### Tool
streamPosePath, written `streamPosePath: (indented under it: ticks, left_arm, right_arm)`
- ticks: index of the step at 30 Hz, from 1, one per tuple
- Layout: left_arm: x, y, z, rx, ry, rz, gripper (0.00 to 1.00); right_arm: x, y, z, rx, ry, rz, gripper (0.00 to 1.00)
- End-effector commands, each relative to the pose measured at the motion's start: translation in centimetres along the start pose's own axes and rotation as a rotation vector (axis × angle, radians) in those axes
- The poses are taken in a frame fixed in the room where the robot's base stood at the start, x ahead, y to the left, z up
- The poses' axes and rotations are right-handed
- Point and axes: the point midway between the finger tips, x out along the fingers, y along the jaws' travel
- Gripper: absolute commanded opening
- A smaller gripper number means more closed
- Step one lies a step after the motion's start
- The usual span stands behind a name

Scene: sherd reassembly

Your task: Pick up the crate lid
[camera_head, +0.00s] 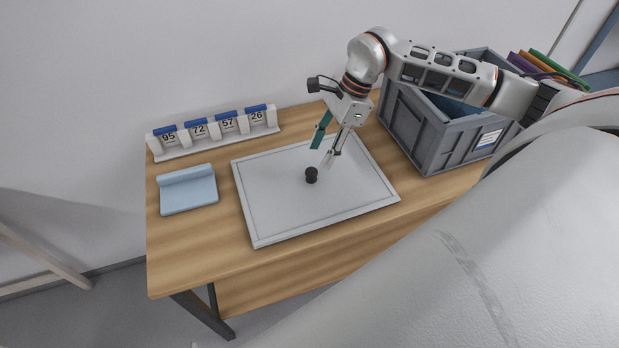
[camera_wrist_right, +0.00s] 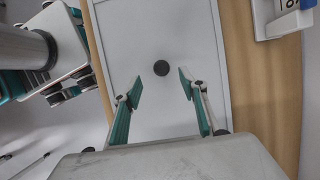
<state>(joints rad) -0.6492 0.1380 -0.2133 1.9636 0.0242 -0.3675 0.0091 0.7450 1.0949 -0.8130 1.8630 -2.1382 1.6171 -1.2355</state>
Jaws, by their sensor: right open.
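The crate lid (camera_head: 268,205) is a flat, pale grey panel with a thin rim line, lying on the wooden table. A short black knob (camera_head: 311,175) stands near its middle. My right gripper (camera_head: 319,158) is open and empty above the lid, pointing down, close to the knob and a little to its upper right. In the right wrist view the open fingers (camera_wrist_right: 160,86) stand to either side of the round knob (camera_wrist_right: 161,69), which shows just beyond their tips. The lid (camera_wrist_right: 128,42) fills the middle of that view. My left gripper is not in view.
A grey crate (camera_head: 436,125) stands open right of the lid, with my right arm passing over it. Colored folders (camera_head: 545,68) show behind it.

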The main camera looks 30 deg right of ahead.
Motion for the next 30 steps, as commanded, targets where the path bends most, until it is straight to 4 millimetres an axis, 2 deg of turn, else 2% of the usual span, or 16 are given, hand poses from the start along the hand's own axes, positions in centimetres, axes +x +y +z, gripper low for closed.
streamPosePath:
  ticks: [1, 8, 16, 24, 29, 30]
  left_arm:
    - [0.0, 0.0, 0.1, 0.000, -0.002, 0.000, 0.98]
    - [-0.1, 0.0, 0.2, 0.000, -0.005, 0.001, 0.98]
    - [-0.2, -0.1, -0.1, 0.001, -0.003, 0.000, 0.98]
    - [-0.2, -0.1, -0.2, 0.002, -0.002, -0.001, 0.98]
    - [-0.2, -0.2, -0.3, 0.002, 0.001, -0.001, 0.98]
    - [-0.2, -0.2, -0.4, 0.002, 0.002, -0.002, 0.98]
  right_arm:
    - [0.7, 0.1, 0.1, 0.001, -0.002, 0.004, 0.42]
    - [2.5, 0.0, -0.1, 0.002, -0.004, 0.004, 0.42]
    - [6.2, -0.2, -0.3, 0.002, -0.006, 0.004, 0.42]
    - [6.6, -0.3, -0.4, 0.002, -0.005, 0.002, 0.42]
    - [6.6, -0.2, -0.4, 0.002, -0.005, 0.002, 0.01]
    - [6.6, -0.2, -0.4, 0.002, -0.005, 0.002, 0.00]
